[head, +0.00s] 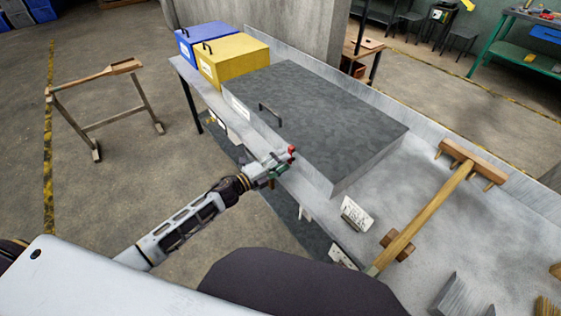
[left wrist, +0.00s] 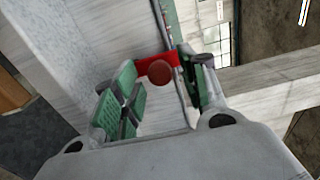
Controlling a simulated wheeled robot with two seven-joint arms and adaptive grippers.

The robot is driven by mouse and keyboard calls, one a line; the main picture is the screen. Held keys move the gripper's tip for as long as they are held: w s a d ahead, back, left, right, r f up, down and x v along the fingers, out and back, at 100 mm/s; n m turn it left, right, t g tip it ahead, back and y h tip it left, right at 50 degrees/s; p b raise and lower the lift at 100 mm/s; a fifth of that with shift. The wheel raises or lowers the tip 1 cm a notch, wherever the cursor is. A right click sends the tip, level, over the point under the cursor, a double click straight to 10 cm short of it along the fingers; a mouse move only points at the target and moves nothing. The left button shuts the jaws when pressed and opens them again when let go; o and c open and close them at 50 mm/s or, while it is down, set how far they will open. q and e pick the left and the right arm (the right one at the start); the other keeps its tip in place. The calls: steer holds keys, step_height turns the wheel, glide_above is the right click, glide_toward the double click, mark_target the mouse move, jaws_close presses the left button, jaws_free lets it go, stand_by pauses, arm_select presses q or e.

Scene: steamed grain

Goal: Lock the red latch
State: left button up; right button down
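The red latch (left wrist: 156,68) shows in the left wrist view as a red bar with a round knob, on the pale side face of the grey box. It lies between the tips of my left gripper (left wrist: 160,92), whose green-padded fingers stand apart. I cannot tell whether either finger touches it. In the head view the latch (head: 291,150) is a small red spot at the tip of my left gripper (head: 277,163), beside the front of the large grey box (head: 330,110). The box lid is down and has a dark handle (head: 270,114). My right gripper is not in view.
A yellow box (head: 234,58) and a blue box (head: 205,37) stand on the same table behind the grey box. A wooden rake (head: 430,210) and a small labelled card (head: 356,214) lie to the right. A wooden trestle (head: 105,95) stands on the open floor at left.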

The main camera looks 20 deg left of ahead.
arm_select(q)
steer(key=v, duration=1.2)
stand_by(1.0)
steer(key=shift+a, duration=0.1)
steer(key=shift+w+n, duration=0.1)
steer(key=shift+n, duration=0.2)
stand_by(0.3)
